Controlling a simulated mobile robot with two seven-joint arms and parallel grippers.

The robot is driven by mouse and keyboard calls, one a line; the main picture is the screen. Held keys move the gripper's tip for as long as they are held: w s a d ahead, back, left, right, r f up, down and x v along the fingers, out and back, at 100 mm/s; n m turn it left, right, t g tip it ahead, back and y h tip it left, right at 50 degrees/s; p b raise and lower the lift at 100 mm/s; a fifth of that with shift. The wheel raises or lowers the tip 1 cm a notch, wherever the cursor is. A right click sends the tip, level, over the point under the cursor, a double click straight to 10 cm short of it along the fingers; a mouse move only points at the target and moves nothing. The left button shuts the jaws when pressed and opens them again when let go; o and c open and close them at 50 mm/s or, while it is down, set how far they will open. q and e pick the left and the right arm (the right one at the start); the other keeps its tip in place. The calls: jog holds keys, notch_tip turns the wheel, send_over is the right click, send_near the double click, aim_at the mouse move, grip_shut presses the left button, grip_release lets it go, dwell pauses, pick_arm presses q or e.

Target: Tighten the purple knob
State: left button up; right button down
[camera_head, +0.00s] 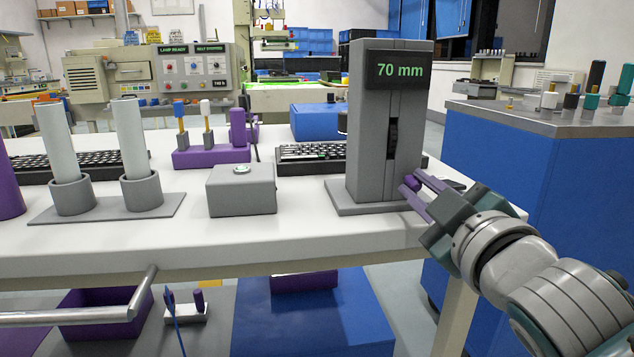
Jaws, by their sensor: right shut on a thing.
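A grey upright device (370,130) with a display (398,70) reading "70 mm" stands on a flat base near the right end of the white table. My right gripper (414,188) comes in from the right at the lower right side of this device. Its purple fingers are shut on a small purple knob (410,183) there, which they mostly hide. The knob's exact shape cannot be told. My left gripper is not in view.
A grey box with a green button (241,190) stands left of the device. Two pale cylinders (130,140) stand in grey holders at the left. A purple tool rack (211,157) and black keyboards (310,157) lie behind. The white table's (290,235) front strip is clear.

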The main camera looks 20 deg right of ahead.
jog(key=c, duration=0.8)
grip_release()
jog(key=p+v, duration=0.1)
jog(key=v, duration=0.9)
jog(key=shift+d+r, duration=0.1)
